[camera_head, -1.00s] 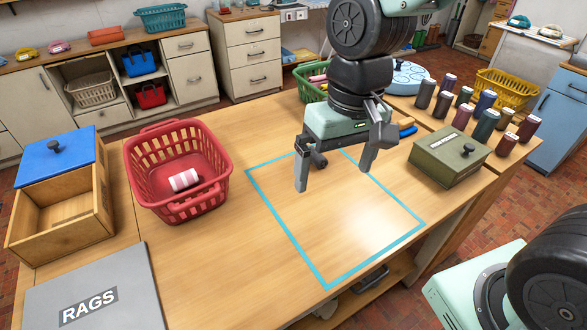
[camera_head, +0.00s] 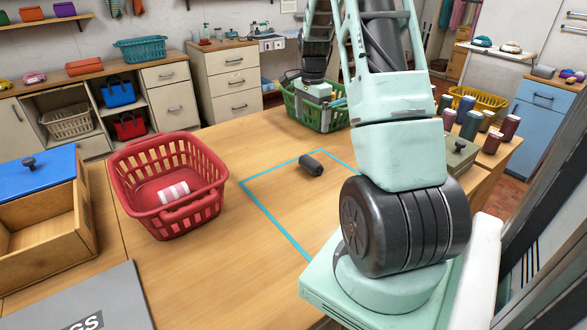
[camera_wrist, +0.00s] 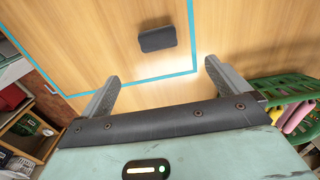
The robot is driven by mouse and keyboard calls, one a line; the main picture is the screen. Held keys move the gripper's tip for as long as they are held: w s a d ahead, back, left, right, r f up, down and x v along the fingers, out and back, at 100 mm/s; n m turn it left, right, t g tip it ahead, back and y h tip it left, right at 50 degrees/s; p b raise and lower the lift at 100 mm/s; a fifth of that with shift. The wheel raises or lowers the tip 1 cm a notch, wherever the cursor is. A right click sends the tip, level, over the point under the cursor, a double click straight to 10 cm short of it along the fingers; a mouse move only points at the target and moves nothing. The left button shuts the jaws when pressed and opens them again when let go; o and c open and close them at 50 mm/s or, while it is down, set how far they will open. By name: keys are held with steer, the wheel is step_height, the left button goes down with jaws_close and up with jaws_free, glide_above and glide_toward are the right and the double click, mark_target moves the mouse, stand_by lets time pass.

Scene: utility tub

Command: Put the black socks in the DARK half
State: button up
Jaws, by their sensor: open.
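A dark charcoal roll, which looks like the rolled black socks (camera_head: 311,164), lies on the wooden table inside the blue-taped outline. It also shows in the wrist view (camera_wrist: 157,39), beyond the fingertips and apart from them. My gripper (camera_wrist: 160,76) is open, with nothing between its fingers. No DARK label is readable in any view, so I cannot tell which half is meant.
A red basket (camera_head: 172,215) holds a pink-and-white roll (camera_head: 173,192). A wooden box with a blue lid (camera_head: 38,170) and a grey RAGS lid (camera_head: 90,300) are at the left. Several dark rolls stand at the right by an olive box (camera_head: 460,152). Table around the socks is clear.

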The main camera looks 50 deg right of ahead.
mark_target(310, 158)
step_height(310, 158, down, 11)
steer(key=shift+p, duration=1.25)
steer(key=shift+s+a+f+p, duration=0.15)
steer(key=shift+f+p, duration=0.95)
steer(key=shift+f, duration=1.55)
steer(key=c, duration=1.1)
steer(key=shift+r, duration=0.15)
steer(key=shift+c, duration=0.2)
